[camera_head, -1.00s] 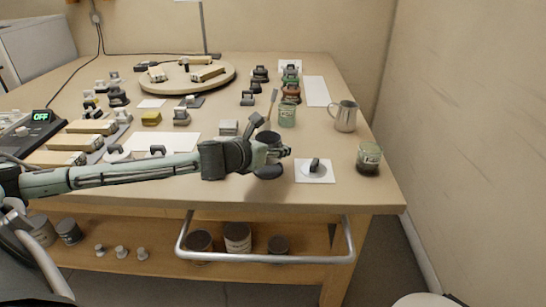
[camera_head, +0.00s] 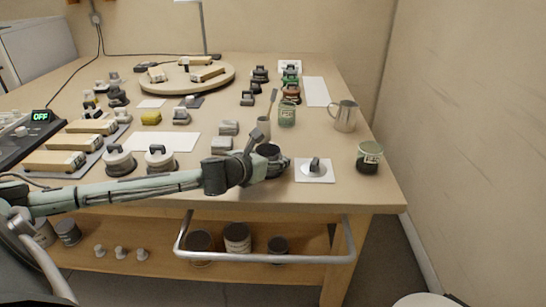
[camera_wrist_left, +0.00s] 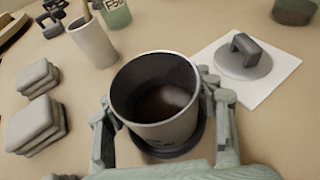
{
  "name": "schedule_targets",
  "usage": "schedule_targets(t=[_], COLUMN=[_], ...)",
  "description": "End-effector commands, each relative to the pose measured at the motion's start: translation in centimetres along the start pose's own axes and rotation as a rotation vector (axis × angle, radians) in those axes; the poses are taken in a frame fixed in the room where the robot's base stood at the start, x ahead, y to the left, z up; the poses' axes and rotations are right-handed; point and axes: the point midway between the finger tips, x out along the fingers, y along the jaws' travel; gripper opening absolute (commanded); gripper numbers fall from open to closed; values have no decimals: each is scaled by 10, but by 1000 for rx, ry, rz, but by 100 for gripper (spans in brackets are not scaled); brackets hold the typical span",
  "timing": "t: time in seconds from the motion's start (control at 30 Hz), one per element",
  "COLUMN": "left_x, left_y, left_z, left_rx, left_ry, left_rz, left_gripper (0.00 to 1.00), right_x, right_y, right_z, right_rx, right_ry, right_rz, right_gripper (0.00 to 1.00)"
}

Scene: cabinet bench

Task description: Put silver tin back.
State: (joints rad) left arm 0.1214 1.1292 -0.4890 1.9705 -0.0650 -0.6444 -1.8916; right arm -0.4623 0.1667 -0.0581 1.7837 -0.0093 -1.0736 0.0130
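The silver tin (camera_head: 268,151) is near the front edge of the bench, open at the top and dark inside. In the left wrist view the tin (camera_wrist_left: 168,130) is upright over a dark round base (camera_wrist_left: 188,145); I cannot tell whether a small gap remains under it. My left gripper (camera_head: 274,162) has a finger on either side of the tin and appears shut on it. Both fingers show in the left wrist view (camera_wrist_left: 165,122). My right gripper is not in view.
A grey handled lid (camera_head: 316,170) lies on a white sheet just right of the tin. A green tin (camera_head: 368,158) and a metal jug (camera_head: 345,116) stand further right. A beige cup (camera_wrist_left: 93,42) and stacked grey pads (camera_wrist_left: 36,122) are close on the left.

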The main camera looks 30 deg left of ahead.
Motion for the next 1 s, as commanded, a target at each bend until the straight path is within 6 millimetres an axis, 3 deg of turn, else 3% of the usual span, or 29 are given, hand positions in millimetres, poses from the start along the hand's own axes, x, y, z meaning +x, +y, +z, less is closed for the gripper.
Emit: schedule_targets(t=[0.03,0.1,0.4,0.57,0.73,1.0], left_x=[0,0,0,-3,-34,-81], left_y=[-1,-1,1,1,1,3], left_z=[-13,-15,-17,-7,-5,0], left_rx=[-5,-5,-7,-8,3,6], left_ry=[24,26,31,30,29,24], left_rz=[0,0,4,6,3,8], left_gripper=[65,74,74,74,74,74], right_x=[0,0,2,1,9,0], right_y=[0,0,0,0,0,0], right_z=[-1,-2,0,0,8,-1], right_rx=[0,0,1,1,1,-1], right_ry=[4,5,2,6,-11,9], right_rz=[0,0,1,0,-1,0], right_gripper=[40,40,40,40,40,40])
